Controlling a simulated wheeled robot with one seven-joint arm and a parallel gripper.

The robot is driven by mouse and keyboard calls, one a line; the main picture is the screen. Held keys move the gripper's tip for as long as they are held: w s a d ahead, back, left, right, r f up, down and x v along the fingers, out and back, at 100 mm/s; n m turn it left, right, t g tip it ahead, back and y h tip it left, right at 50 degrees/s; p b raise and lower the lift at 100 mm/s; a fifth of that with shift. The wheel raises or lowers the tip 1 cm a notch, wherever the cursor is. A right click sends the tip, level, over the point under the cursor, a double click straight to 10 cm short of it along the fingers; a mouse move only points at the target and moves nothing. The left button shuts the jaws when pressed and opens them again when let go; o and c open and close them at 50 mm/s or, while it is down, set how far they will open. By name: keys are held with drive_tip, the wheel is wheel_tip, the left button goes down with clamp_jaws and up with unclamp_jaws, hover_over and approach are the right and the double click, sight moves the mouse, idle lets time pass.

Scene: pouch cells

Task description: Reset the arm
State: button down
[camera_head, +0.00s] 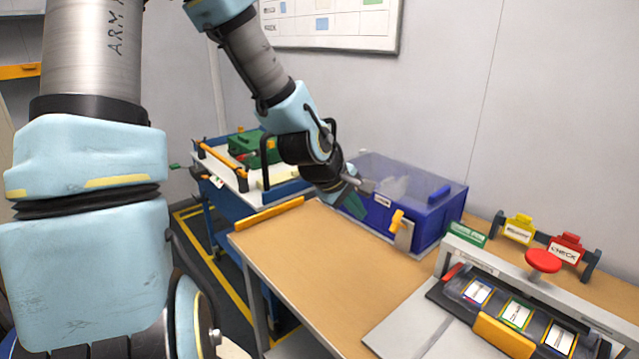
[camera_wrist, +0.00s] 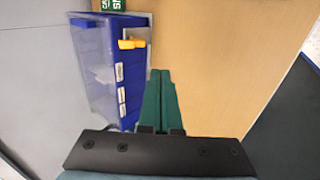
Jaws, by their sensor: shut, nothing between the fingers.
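My arm reaches from the upper left over the table in the head view. My gripper (camera_head: 355,207) hangs low at the left front side of the blue bin, above the wooden table. In the wrist view the two green fingers of my gripper (camera_wrist: 160,76) lie side by side, shut, with nothing between them. Behind them is the brown table top. The exact gap between the fingertips and the bin cannot be told.
A blue bin (camera_head: 437,217) with clear upper walls stands on the wooden table (camera_head: 315,262). A yellow-handled latch (camera_head: 401,228) is on its front. A press fixture (camera_head: 490,300) with a red button (camera_head: 543,261) is at right. A blue cart (camera_head: 275,192) stands behind left. The table's middle is clear.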

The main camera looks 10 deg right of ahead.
drive_tip(key=s+a+r+m+g+y, duration=0.1)
drive_tip(key=s+a+m+y, duration=0.1)
drive_tip(key=a, duration=1.1)
drive_tip(key=s+a+m+g+y, duration=0.1)
drive_tip(key=a+m+y, duration=0.3)
drive_tip(key=a, duration=1)
drive_tip(key=shift+s+r+m, duration=0.35)
drive_tip(key=shift+s+m, duration=0.15)
drive_tip(key=shift+s, duration=0.35)
